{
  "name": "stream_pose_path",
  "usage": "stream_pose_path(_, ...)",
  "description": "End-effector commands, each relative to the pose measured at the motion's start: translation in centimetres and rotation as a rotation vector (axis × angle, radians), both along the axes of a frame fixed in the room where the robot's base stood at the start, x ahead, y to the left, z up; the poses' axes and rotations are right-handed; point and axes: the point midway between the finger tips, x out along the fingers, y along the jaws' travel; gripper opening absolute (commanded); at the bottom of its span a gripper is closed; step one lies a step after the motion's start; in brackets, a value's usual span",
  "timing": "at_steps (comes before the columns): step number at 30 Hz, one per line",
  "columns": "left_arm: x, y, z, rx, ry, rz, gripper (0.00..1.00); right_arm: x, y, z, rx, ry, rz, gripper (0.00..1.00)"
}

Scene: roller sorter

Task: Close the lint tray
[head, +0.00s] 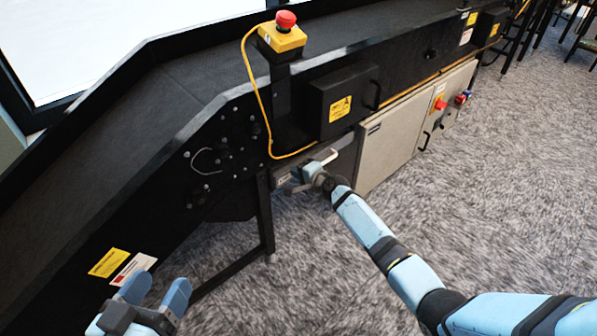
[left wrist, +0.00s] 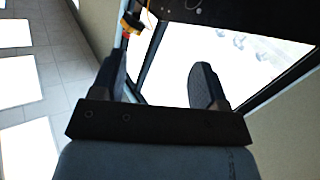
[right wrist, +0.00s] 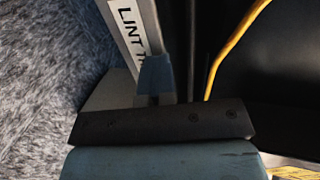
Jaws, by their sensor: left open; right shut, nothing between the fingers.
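The lint tray (head: 283,182) is a grey part low under the sorter's black side frame, left of the grey cabinet, and is partly hidden by my right gripper. In the right wrist view its pale front edge (right wrist: 128,32) carries a white label reading "LINT T", with the rest cut off. My right gripper (head: 312,168) is shut and empty at the tray front. Its blue fingertips (right wrist: 155,75) overlap the label's lower end; I cannot tell whether they touch. How far the tray stands out is unclear. My left gripper (head: 155,285) is open and empty, away from the tray.
A yellow box with a red stop button (head: 286,20) stands above, and its yellow cable (head: 256,85) hangs down near the tray. A black box (head: 343,98) with a handle is above it. A frame leg (head: 265,215) stands left. The carpet (head: 310,270) in front is clear.

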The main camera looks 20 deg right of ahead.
Motion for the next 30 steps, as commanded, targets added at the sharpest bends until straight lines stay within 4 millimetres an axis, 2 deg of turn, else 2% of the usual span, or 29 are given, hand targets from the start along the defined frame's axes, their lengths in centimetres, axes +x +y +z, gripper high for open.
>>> stream_pose_path(1, 0.0, 0.0, 0.4, -0.002, -0.002, 0.001, 0.68, 0.0, -0.1, 0.8, 0.002, -0.009, -0.003, 0.00)
stream_pose_path(5, 0.0, 0.0, 1.7, -0.020, -0.014, 0.008, 0.68, -1.8, -0.8, 1.4, 0.002, -0.006, -0.002, 0.00)
stream_pose_path(12, -0.2, 0.2, 5.0, -0.089, -0.100, 0.048, 0.68, -6.9, -2.9, 3.0, 0.000, -0.002, -0.001, 0.00)
stream_pose_path(18, -0.3, 0.4, 6.9, -0.120, -0.163, 0.067, 0.68, -10.4, -4.3, 3.9, -0.002, -0.002, 0.000, 0.00)
stream_pose_path(24, -0.4, 0.5, 7.7, -0.133, -0.191, 0.074, 0.68, -12.0, -5.0, 4.3, 0.000, -0.002, -0.001, 0.00)
stream_pose_path(30, -0.4, 0.5, 7.8, -0.136, -0.197, 0.075, 0.68, -12.3, -5.1, 4.3, 0.000, -0.002, -0.001, 0.00)
